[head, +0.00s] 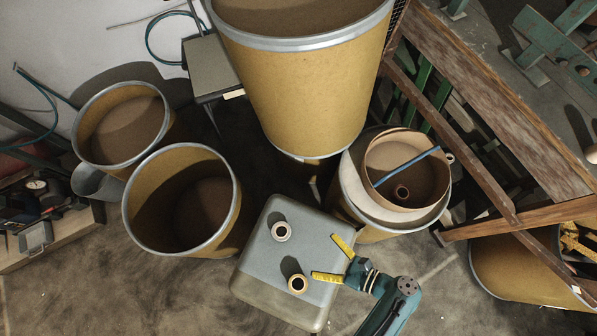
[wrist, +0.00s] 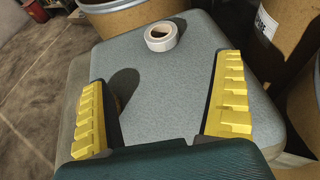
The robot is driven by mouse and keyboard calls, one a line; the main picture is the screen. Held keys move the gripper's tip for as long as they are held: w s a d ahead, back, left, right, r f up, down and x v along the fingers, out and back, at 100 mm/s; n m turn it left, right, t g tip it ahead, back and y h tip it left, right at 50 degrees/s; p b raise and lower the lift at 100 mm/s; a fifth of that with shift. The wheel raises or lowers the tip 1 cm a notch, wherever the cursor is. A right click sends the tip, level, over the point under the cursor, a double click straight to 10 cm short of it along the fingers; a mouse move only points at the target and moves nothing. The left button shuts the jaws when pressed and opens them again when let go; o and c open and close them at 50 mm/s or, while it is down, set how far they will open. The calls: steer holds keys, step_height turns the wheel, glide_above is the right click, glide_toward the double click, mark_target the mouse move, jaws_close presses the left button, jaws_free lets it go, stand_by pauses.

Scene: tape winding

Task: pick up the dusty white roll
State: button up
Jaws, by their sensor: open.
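The dusty white roll (head: 281,239) lies flat on top of a grey box, toward its upper left part in the head view. In the wrist view the white roll (wrist: 160,45) shows near the top, beyond my fingertips. My gripper (head: 323,256) is over the right side of the box, its yellow fingers spread and empty. In the wrist view the open gripper (wrist: 163,68) has a finger on each side, with bare box top between. The roll is apart from both fingers.
The grey box (head: 258,258) also holds a cream-tan roll (head: 298,290) near my lower finger; it seems hidden behind the left finger in the wrist view. Several drums stand around, including an open drum (head: 233,222) left and a drum with a blue stick (head: 408,166) behind.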

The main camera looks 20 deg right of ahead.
mark_target(283, 232)
steer(key=b+x, duration=0.4)
steer(key=x, duration=0.7)
steer(key=shift+f+b, duration=0.1)
steer(key=shift+b, duration=0.3)
steer(key=b+x, duration=0.4)
steer(key=x, duration=0.1)
steer(key=shift+f, duration=0.1)
steer(key=shift+w, duration=0.2)
steer(key=c, duration=1.2)
